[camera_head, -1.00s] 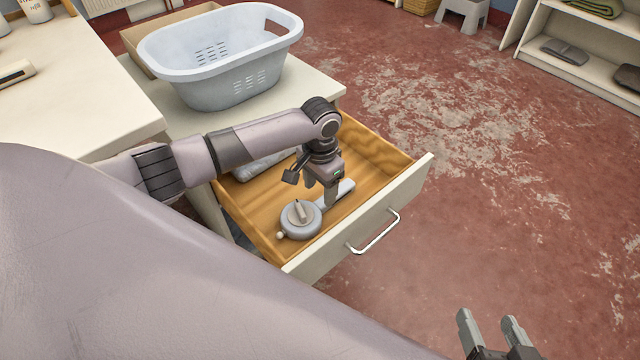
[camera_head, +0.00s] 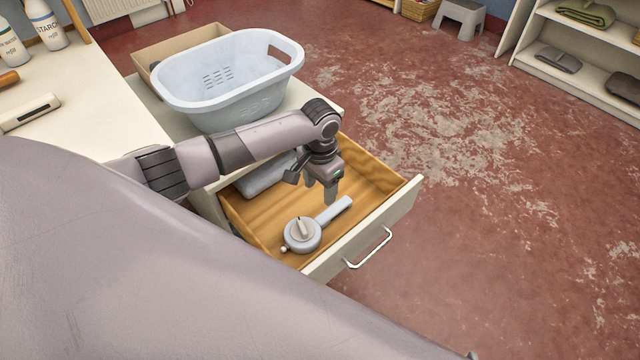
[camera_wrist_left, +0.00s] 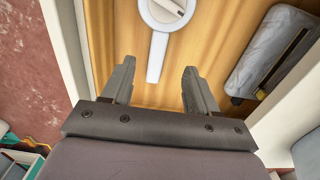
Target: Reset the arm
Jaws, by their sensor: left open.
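My left gripper (camera_head: 330,192) hangs over the open drawer (camera_head: 392,212), fingers pointing down. In the left wrist view the gripper (camera_wrist_left: 158,88) is open, with nothing between its fingers. A grey round device with a dial and a handle (camera_head: 302,234) lies in the front part of the drawer, apart from the fingers. In the left wrist view its handle (camera_wrist_left: 157,58) runs toward the gap between the fingers. My right gripper is out of view, apart from perhaps a tiny dark tip at the bottom edge.
A grey folded item (camera_head: 266,176) lies at the drawer's back. A pale laundry basket (camera_head: 240,108) stands on the cabinet behind my left arm. A white table (camera_head: 70,125) is at the left. Open red floor (camera_head: 500,230) lies to the right.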

